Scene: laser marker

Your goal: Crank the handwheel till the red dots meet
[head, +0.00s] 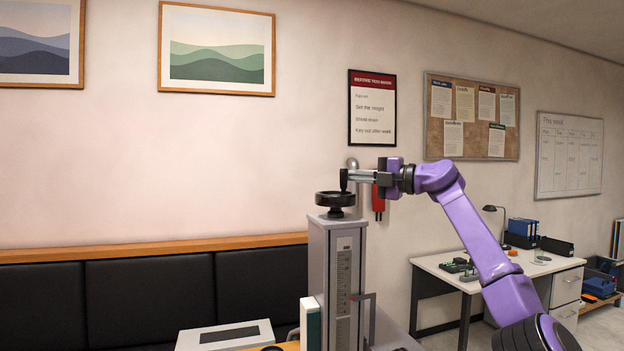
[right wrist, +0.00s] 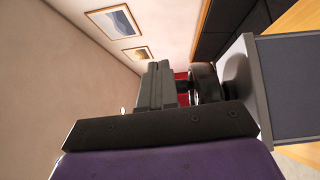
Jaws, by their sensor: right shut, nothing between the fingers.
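The black handwheel (head: 335,201) sits flat on top of the grey column (head: 318,250) of the marker, with its crank knob (head: 344,180) standing up at the rim. My right gripper (head: 352,176) reaches in from the right at knob height, its fingertips at or just beside the knob. Its fingers are shut with nothing between them; contact with the knob cannot be told. In the right wrist view, the fingers (right wrist: 157,85) point toward the wheel (right wrist: 207,84), which shows just right of them. No red dots can be made out. My left gripper is not in view.
A ruled scale (head: 344,280) runs down the column front. A pale box (head: 225,336) lies low at left, before a black padded bench (head: 150,295). A white desk (head: 470,272) stands at right. Air left of the column is clear.

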